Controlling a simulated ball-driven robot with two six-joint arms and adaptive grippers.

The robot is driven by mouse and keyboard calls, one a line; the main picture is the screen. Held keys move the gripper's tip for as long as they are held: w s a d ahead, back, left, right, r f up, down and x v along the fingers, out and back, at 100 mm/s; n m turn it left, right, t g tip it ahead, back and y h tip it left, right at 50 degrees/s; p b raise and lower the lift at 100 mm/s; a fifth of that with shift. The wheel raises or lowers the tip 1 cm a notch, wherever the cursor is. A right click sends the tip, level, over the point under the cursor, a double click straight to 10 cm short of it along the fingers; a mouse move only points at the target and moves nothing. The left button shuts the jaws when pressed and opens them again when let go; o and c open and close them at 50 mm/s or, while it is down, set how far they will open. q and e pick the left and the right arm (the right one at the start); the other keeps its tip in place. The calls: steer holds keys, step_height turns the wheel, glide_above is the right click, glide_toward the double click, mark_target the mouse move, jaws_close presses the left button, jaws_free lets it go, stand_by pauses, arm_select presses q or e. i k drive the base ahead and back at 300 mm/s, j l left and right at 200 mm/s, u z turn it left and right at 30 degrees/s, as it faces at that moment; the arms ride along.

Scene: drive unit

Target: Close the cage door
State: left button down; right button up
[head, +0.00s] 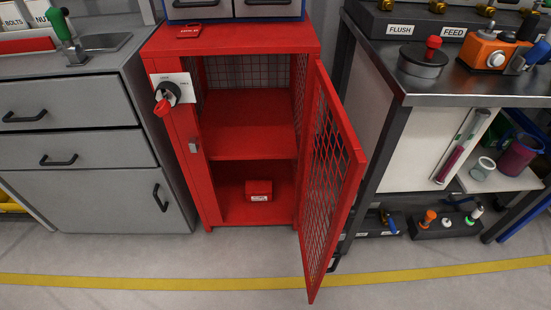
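A red metal cage cabinet (166,66) stands in the middle of the head view, with a shelf (240,125) inside. Its red mesh door (333,170) is hinged on the right side and stands wide open, swung out toward me. A grey latch piece (193,146) sits on the left front post. A black rotary switch with a red part (166,96) is mounted on a white plate at the upper left. Neither of my grippers is in view.
A small red box (259,190) lies on the cabinet floor. Grey drawers (65,105) stand close on the left. A dark-framed bench (480,90) with equipment stands on the right, behind the door. The floor (200,257) in front is clear, with a yellow line (150,283) across it.

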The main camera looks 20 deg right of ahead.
mark_target(357, 166)
steer(key=l, duration=1.4)
steer(key=k, duration=0.25)
steer(key=z, duration=0.05)
